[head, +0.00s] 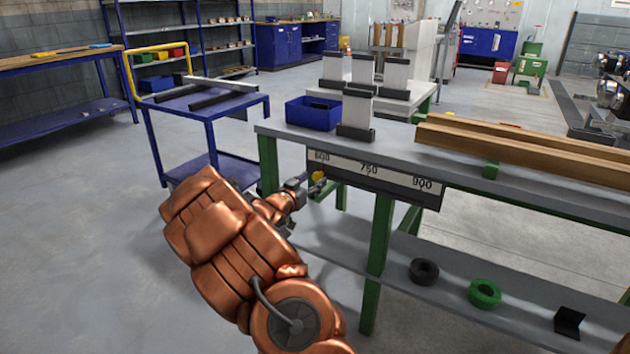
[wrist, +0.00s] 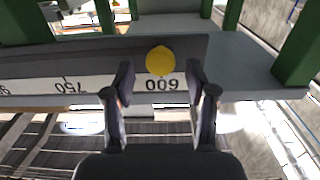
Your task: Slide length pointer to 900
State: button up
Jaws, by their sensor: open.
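The yellow pointer knob (head: 318,176) is at the 600 end of the white length scale (head: 385,174), on the table's front edge. In the wrist view the yellow knob (wrist: 161,60) sits by the 600 mark, and the scale (wrist: 40,87) appears upside down with 750 to the left. My gripper (head: 307,188) is beside the knob at the table's left end. In the wrist view my gripper (wrist: 160,77) is open, one finger on each side of the knob with gaps between. The 900 mark shows at the scale's right end in the head view.
Wooden beams (head: 530,142) lie on the tabletop at the right. A blue bin (head: 313,112) stands at its left end. Black and green rings (head: 484,293) lie on the lower shelf. A blue cart (head: 205,102) stands behind at the left. Space before the scale looks clear.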

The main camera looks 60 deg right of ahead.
jog(key=shift+d, duration=1)
jog(key=shift+c, duration=0.2)
grip_shut()
